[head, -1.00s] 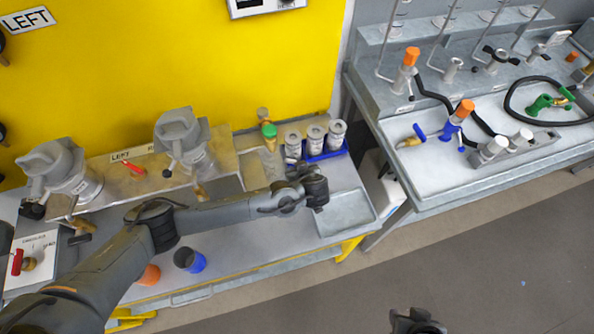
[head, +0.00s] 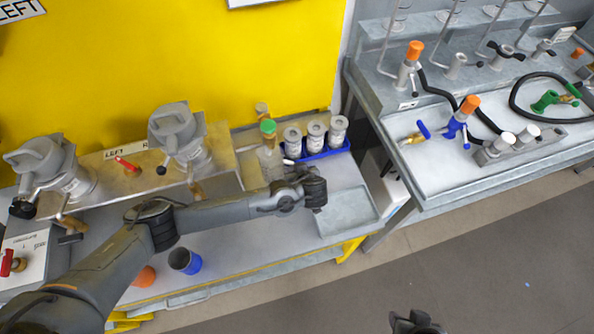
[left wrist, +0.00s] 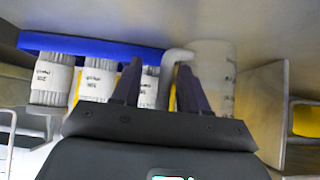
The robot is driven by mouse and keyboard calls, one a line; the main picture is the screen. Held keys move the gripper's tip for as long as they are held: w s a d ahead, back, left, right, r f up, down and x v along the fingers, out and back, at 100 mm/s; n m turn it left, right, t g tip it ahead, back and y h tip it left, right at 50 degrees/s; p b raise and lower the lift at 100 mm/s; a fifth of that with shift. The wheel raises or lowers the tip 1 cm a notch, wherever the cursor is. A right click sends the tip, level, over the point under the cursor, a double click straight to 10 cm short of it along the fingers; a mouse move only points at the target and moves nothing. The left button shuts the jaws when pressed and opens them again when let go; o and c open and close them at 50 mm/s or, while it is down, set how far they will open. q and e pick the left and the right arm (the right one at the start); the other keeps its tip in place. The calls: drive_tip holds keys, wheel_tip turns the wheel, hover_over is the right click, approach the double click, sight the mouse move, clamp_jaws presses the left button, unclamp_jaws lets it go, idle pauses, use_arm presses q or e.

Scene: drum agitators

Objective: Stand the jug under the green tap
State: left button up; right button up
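The green tap (head: 267,127) stands at the back of the left bench, beside the row of white-labelled containers. A pale translucent jug (head: 270,161) stands just below and in front of it; whether it is squarely under the spout I cannot tell. In the left wrist view the jug (left wrist: 215,75) is to the right of the fingers, and its white handle lies in the gap between them. My left gripper (left wrist: 158,75) is open there, fingers apart. My right gripper (head: 416,322) shows only partly at the bottom edge.
Several labelled containers stand in a blue rack (head: 325,150) right of the tap. A shallow grey tray (head: 348,212) lies to the right. A blue cup (head: 186,261) and an orange cup (head: 145,276) are near the front edge. A second bench (head: 440,170) holds taps and hoses.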

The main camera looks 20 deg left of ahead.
use_arm(q)
drive_tip(key=shift+s+d+r, duration=0.1)
drive_tip(key=shift+r, duration=0.2)
drive_tip(key=p+v, duration=0.1)
drive_tip(key=v, duration=0.9)
drive_tip(key=s+d+m+g+h, duration=0.2)
drive_tip(key=s+d+m+h, duration=0.2)
drive_tip(key=s+d, duration=0.3)
drive_tip(key=s+a+f+m+g+h, duration=0.1)
drive_tip(key=s+a+m, duration=0.4)
drive_tip(key=s+a, duration=1.1)
drive_tip(key=shift+s+a+m+h, duration=0.3)
drive_tip(key=shift+s+h, duration=0.1)
drive_tip(key=shift+s, duration=0.2)
